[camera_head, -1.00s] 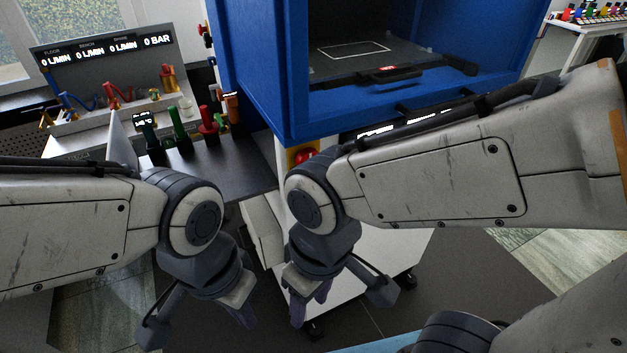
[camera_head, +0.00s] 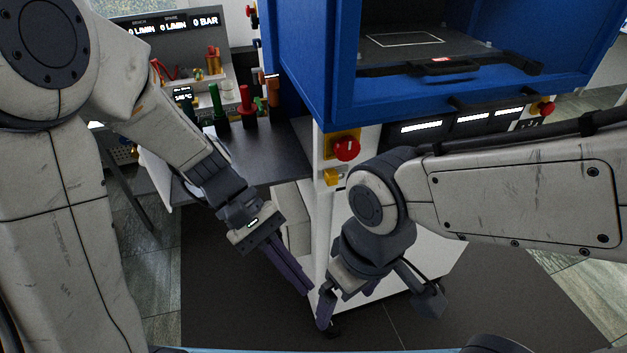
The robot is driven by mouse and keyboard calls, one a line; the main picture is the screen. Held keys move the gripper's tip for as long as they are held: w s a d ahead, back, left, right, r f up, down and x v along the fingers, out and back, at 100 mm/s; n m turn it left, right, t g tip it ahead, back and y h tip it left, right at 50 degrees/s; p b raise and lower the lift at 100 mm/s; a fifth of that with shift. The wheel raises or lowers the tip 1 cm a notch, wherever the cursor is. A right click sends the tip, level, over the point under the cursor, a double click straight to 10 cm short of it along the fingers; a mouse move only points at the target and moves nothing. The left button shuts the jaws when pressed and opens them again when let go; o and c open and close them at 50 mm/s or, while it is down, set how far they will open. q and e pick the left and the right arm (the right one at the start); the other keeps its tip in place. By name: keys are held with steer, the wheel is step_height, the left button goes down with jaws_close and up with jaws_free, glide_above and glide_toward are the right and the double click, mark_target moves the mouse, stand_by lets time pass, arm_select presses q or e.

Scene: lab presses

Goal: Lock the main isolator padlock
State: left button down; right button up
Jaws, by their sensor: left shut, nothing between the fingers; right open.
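The main isolator is a red rotary knob (camera_head: 346,148) on a yellow plate, on the white front post of the blue press. A small yellow block, apparently the padlock (camera_head: 332,177), sits just below the knob. Whether its shackle is closed is too small to tell. My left gripper (camera_head: 306,288) is shut and empty, pointing down to the right, below and left of the padlock. My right gripper (camera_head: 342,308) is open and points down, below the padlock and just right of the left gripper. Neither touches the padlock.
The blue press cabinet (camera_head: 305,75) stands above, with a second red knob (camera_head: 543,106) at its right. A dark bench (camera_head: 265,160) at left holds green and red handles (camera_head: 246,100). A gauge panel (camera_head: 170,25) stands behind it. My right forearm crosses the press's lower front.

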mark_target(327, 181)
arm_select(q)
steer(key=w+a+f+n+t+h+b, duration=0.1)
steer(key=w+a+n+t+h, duration=0.3)
steer(key=w, duration=0.5)
steer(key=w+a+f+n+t+h+b, duration=0.1)
steer(key=w+a+n+t+h, duration=0.4)
steer(key=w+a+n+t, duration=0.2)
steer(key=w+n, duration=0.2)
steer(key=n, duration=0.2)
steer(key=shift+t, duration=0.4)
arm_select(e)
step_height(327, 181, down, 3)
arm_select(q)
steer(key=shift+w+a, duration=0.1)
steer(key=p+x, duration=0.1)
steer(key=x, duration=1.3)
steer(key=shift+f+p, duration=0.1)
steer(key=shift+p, duration=0.25)
arm_select(e)
steer(key=shift+r, duration=0.95)
arm_select(q)
steer(key=shift+w, duration=0.1)
